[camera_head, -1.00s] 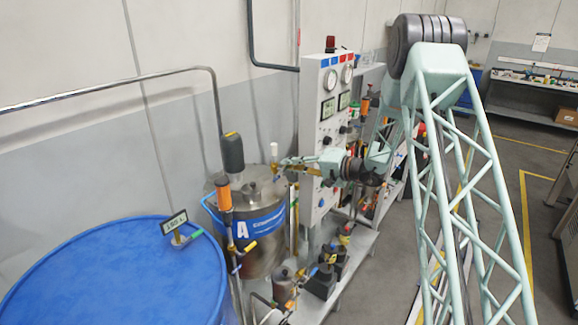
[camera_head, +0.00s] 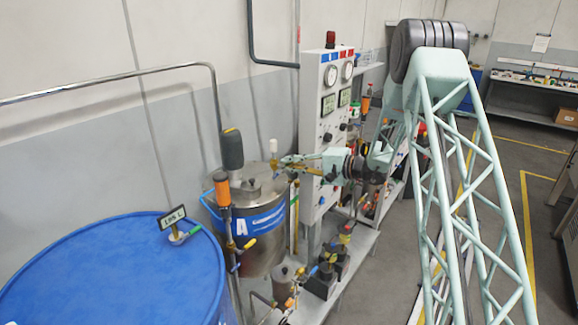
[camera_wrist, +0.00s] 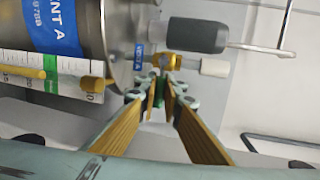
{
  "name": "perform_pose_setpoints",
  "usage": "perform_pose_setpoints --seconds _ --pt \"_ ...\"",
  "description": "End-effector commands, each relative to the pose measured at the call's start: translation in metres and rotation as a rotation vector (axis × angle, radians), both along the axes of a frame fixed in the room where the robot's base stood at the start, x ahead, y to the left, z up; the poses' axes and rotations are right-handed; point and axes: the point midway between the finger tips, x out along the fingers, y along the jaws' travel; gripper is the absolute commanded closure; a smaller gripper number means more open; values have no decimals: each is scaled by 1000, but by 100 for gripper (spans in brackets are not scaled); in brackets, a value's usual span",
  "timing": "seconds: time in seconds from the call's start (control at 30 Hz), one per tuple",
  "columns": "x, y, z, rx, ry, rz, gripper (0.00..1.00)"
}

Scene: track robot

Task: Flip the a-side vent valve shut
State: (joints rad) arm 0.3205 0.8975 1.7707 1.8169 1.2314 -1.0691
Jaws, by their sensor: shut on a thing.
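The a-side vessel is a steel tank (camera_head: 262,250) with a blue band marked A. A small blue tag (camera_wrist: 139,57) stands beside the brass vent valve (camera_wrist: 174,61), which has a white cylindrical end (camera_wrist: 214,67). My gripper (camera_wrist: 165,82) is shut on the valve's green lever (camera_wrist: 156,99), which shows partly between and behind the fingers. In the head view my gripper (camera_head: 284,162) reaches in from the right over the tank lid. The fingers hide much of the lever, so its exact angle is unclear.
A dark grey cylinder (camera_head: 232,149) and an orange-topped post (camera_head: 222,190) stand by the tank. A gauge panel (camera_head: 328,115) rises behind my gripper. A big blue drum (camera_head: 110,265) fills the left front. Small valves and pots crowd the bench below.

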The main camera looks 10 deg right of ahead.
Motion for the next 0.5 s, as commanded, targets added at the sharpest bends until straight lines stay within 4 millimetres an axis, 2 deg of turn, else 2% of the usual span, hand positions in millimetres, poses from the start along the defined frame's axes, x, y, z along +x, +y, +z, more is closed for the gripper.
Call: perform_pose_setpoints --seconds 0.33,0.37,0.5 --pt "0 0 0 7 7 -1 100" --pt "0 0 0 7 7 -1 90" --pt "0 0 0 7 6 -1 78"
